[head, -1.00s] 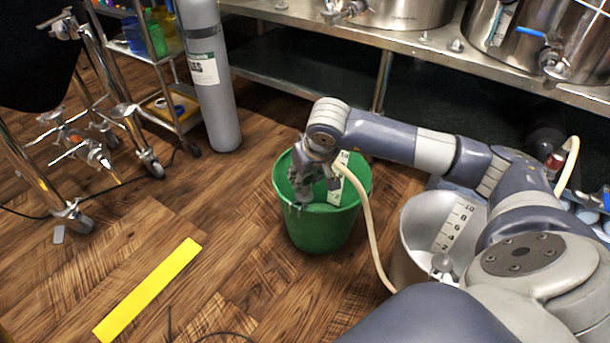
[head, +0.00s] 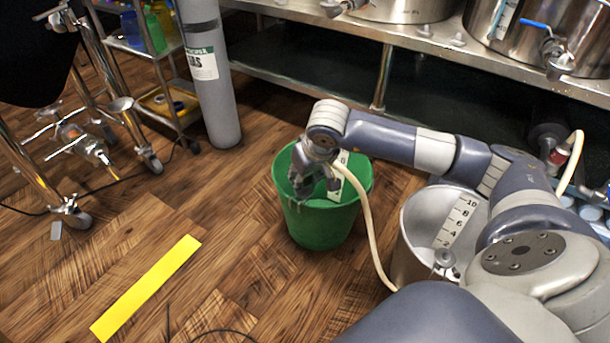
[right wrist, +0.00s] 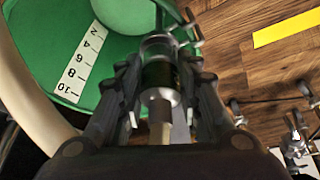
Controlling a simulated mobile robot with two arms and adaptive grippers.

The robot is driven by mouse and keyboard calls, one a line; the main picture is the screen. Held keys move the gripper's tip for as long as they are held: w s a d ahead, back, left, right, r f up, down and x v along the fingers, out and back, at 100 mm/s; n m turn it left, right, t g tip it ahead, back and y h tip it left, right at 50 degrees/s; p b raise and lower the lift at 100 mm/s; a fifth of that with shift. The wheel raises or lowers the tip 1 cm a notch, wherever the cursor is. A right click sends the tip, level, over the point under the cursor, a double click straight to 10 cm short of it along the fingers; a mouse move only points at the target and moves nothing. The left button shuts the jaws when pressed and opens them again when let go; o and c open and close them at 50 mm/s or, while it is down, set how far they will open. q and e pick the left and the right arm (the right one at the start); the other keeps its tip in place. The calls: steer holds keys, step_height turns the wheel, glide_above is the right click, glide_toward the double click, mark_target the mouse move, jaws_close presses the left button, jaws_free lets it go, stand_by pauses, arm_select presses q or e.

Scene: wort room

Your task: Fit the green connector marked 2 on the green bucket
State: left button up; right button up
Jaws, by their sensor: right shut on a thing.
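The green bucket (head: 318,228) stands upright on the wooden floor in the head view, with a white numbered scale strip inside. My right gripper (head: 303,192) is over the bucket's near left rim, pointing down. In the right wrist view its fingers (right wrist: 160,95) are shut on a short cylindrical connector (right wrist: 160,72) with a dark green middle and shiny metallic ends. The connector lies across the bucket's rim (right wrist: 168,12) in that view; I cannot tell whether they touch. No number on it is readable. My left gripper is not in view.
A cream hose (head: 367,220) runs from near my right wrist toward a steel pot (head: 416,208) right of the bucket. A grey gas cylinder (head: 212,105) and a wheeled stand (head: 75,215) are to the left. A yellow strip (head: 147,288) lies on clear floor.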

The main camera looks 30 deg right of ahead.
steer(key=shift+f, duration=0.3)
steer(key=o, duration=1.2)
steer(key=v, duration=1.2)
